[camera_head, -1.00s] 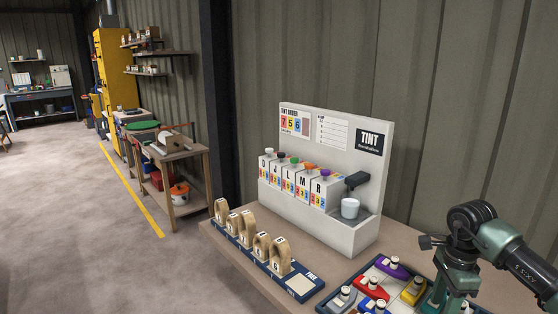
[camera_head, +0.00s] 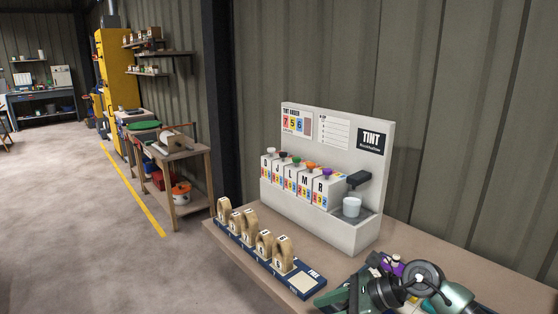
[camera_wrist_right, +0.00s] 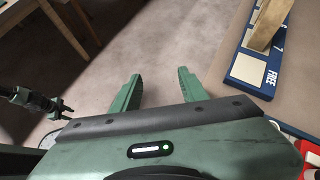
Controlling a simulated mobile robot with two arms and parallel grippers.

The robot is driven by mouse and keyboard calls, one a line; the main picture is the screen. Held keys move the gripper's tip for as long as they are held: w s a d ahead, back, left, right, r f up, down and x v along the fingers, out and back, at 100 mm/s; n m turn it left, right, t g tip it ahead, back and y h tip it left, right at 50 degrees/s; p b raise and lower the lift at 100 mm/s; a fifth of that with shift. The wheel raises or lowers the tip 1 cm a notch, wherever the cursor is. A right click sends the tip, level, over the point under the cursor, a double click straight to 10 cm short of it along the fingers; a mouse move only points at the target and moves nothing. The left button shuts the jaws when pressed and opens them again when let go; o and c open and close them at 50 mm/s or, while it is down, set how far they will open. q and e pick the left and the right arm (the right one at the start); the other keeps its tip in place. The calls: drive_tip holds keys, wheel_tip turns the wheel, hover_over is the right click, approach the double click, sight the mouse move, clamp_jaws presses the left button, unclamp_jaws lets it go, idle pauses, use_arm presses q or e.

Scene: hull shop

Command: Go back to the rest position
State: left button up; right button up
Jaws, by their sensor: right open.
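My right arm shows at the lower right in the head view. Its gripper (camera_wrist_right: 158,78) is open in the right wrist view, with two green fingers apart and nothing between them. Bare floor lies behind the fingers. My left gripper (camera_wrist_right: 62,108) appears small at the left edge of the right wrist view, over the floor; whether it is open or shut is unclear. It does not show in the head view.
The tint dispenser (camera_head: 290,214) stands on the bench (camera_head: 390,255). A blue rack (camera_head: 290,283) with several wooden pieces lies along its front edge. My right arm hides most of the coloured items, including a purple one (camera_head: 389,267). Open floor (camera_head: 80,240) lies left.

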drive_tip(key=s+a+r+m+t+y, duration=0.2)
drive_tip(key=a+r+m+t+y, duration=0.55)
drive_tip(key=r+m, duration=0.45)
drive_tip(key=d+f+m+t+h, duration=0.4)
drive_tip(key=d+m+t+h, duration=0.65)
drive_tip(key=m, duration=1.05)
drive_tip(key=s+d+f+m+g+h, duration=0.4)
drive_tip(key=d+f+m+g+h, duration=0.25)
drive_tip(key=f+m+h, duration=0.2)
drive_tip(key=s+d+f+m+g+y, duration=0.1)
drive_tip(key=s+f+m+g, duration=0.5)
drive_tip(key=s, duration=0.6)
drive_tip(key=s+f+m+g+y, duration=0.15)
drive_tip(key=s+f+g, duration=0.35)
drive_tip(key=s+f, duration=0.55)
drive_tip(key=s+f+g+h, duration=0.1)
drive_tip(key=s+f, duration=0.1)
drive_tip(key=f, duration=1.1)
drive_tip(key=s+f, duration=0.2)
drive_tip(key=f, duration=1)
drive_tip(key=s+d+f+g, duration=0.1)
drive_tip(key=s+d+f, duration=0.2)
drive_tip(key=s+f, duration=1.2)
drive_tip(key=shift+s+f, duration=0.35)
drive_tip(key=shift+s, duration=0.45)
